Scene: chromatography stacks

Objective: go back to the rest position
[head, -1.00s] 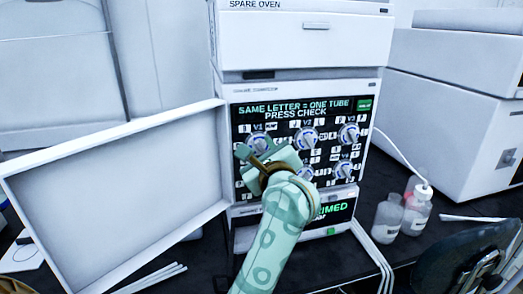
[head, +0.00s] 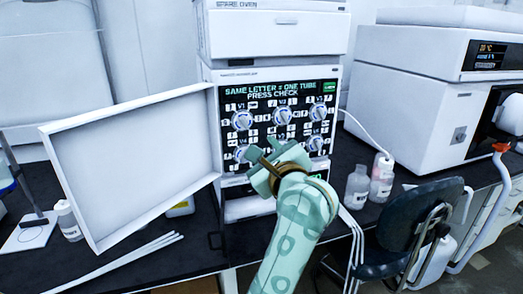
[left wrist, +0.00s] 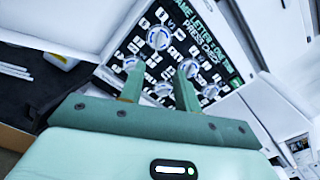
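My left gripper (head: 262,158) is in front of the lower part of the valve panel (head: 275,133) in the head view, and it hides part of the lower row of knobs. In the left wrist view its two fingers (left wrist: 160,82) stand apart with nothing between them. They point at the panel, which shows tilted there with several round blue-and-white knobs (left wrist: 159,38). I cannot tell the exact gap between the fingertips and the panel. The panel's screen reads "SAME LETTER = ONE TUBE PRESS CHECK" (head: 262,90). My right gripper is in neither view.
A white door (head: 130,165) stands open left of the stack, close to my left arm. Two bottles (head: 381,178) stand on the dark bench right of the stack. A dark chair (head: 412,222) stands in front of the bench at right. White tubes lie at front left.

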